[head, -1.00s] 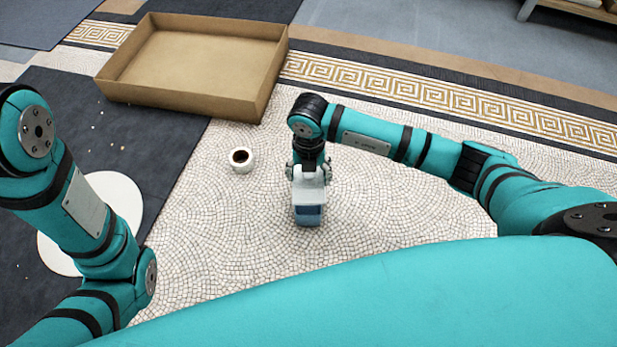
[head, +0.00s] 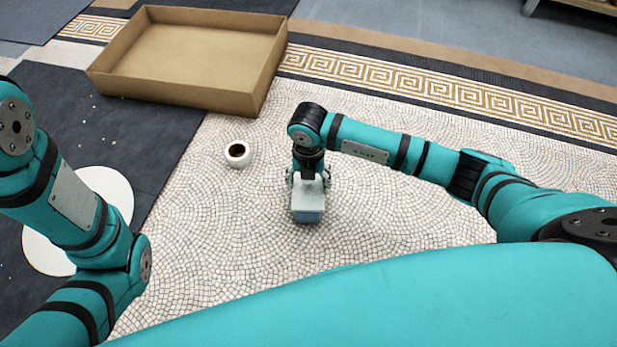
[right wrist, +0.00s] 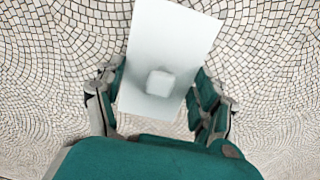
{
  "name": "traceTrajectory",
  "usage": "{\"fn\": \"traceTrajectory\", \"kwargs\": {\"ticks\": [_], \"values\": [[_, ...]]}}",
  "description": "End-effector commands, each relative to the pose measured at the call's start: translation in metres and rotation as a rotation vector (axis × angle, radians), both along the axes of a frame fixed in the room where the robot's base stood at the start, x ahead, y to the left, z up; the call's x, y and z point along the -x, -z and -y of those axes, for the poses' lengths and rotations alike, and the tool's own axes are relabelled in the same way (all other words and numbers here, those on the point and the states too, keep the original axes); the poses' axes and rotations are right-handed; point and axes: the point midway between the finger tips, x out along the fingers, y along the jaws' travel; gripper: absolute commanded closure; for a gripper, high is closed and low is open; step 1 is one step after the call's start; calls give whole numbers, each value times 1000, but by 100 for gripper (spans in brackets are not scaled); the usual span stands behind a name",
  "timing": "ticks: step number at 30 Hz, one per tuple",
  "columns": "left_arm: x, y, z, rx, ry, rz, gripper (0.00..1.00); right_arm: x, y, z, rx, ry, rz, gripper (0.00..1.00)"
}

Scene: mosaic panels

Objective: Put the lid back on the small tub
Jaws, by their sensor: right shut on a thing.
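The small tub (head: 307,216) is pale blue-grey and boxy. It stands on the mosaic floor in the middle of the head view. The lid (head: 309,190) is a pale, flat rectangle over the tub's top. My right gripper (head: 308,177) points down and is shut on the lid, one finger at each side. I cannot tell whether the lid touches the tub's rim. My left gripper is out of view; only its arm shows.
A white round pot (head: 237,155) with a dark inside stands left of the tub. A large open brown tray (head: 180,98) lies at the back left. A white disc (head: 118,190) lies on the dark mat, partly behind my left arm.

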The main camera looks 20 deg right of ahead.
Motion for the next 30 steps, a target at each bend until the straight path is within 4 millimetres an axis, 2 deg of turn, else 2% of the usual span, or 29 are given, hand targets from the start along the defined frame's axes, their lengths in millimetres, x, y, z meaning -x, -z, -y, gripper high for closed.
{"fn": "traceTrajectory", "kwargs": {"ticks": [30], "values": [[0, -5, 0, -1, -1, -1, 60, 0, 1, 0, 0, -1, 0, 55]]}}
